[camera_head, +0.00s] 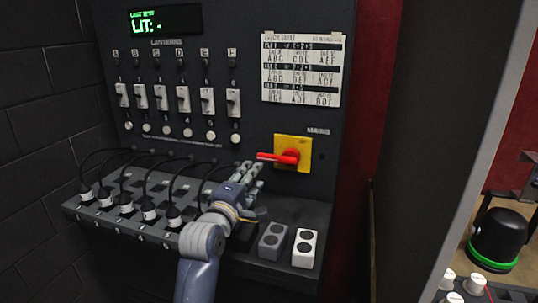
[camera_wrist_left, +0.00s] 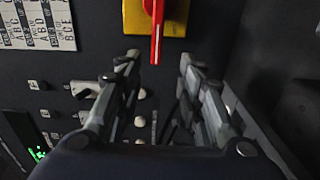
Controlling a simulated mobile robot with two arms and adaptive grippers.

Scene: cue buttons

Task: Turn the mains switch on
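The mains switch is a red handle (camera_head: 284,157) on a yellow plate (camera_head: 305,152), below the "MAINS" label on the right of the dark panel. The handle lies roughly level, its free end pointing left. My left gripper (camera_head: 250,174) is just below and left of that end. In the left wrist view, the red handle (camera_wrist_left: 156,28) comes down from the yellow plate (camera_wrist_left: 181,18). Its end sits between and slightly beyond the fingertips of my open left gripper (camera_wrist_left: 159,62). I see no clear contact. My right gripper is out of view.
A sloped shelf (camera_head: 83,212) with several black cable plugs (camera_head: 149,209) juts out below. Switch rows and a white chart (camera_head: 302,70) are above. A dark wall edge is close on the right.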

